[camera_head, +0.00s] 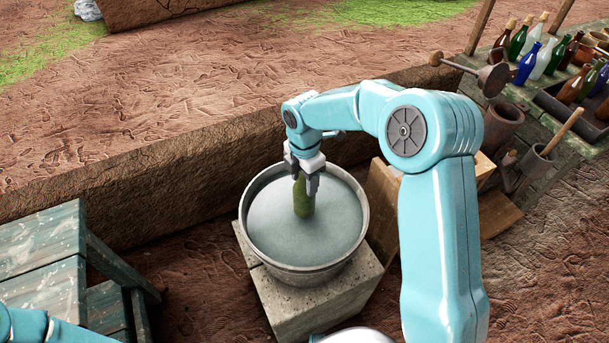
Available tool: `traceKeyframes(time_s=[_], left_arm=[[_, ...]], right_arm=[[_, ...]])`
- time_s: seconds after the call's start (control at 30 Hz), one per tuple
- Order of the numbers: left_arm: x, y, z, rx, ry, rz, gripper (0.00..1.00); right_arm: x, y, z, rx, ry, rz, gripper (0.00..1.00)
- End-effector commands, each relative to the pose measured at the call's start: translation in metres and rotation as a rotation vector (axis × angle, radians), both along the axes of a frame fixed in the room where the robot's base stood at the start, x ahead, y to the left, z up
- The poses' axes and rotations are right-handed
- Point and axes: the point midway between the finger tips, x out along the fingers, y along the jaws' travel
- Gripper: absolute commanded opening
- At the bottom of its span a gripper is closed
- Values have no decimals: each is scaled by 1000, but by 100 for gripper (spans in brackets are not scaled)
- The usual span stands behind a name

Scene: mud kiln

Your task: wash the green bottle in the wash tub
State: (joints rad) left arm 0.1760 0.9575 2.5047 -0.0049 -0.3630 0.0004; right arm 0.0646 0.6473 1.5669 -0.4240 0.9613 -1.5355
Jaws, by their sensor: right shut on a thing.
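The wash tub (253,247) is a round grey metal tub filled with greyish water. It stands on a pale stone block. The green bottle (304,200) is upright over the middle of the tub, and its lower end meets the water. My right gripper (306,181) is shut on the upper part of the green bottle, and its fingers hide the neck. My right arm reaches in from the lower right. Only a piece of my left arm shows at the lower left corner, and its gripper is out of the picture.
A stone block (318,303) supports the tub. A worn teal wooden table (45,248) stands at the left. At the upper right, a bench holds several coloured bottles, a dark tray (566,112) and pots. Wooden boards (383,203) lean right of the tub. A low mud ledge runs behind.

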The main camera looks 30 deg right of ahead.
Motion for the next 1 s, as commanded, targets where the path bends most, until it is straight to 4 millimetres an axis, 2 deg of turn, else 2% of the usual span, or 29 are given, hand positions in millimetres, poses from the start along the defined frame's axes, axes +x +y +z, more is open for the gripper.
traceKeyframes(time_s=[0.03,0.2,0.7,1.0], left_arm=[[0,0,-11,0,0,0,43],[0,0,-29,0,0,0,43],[0,0,-72,0,0,0,43],[0,0,-86,0,0,0,43]], right_arm=[[0,0,-13,0,0,0,20],[0,0,-35,0,1,0,20],[0,0,-100,0,1,1,20],[0,0,-122,0,-1,0,20]])
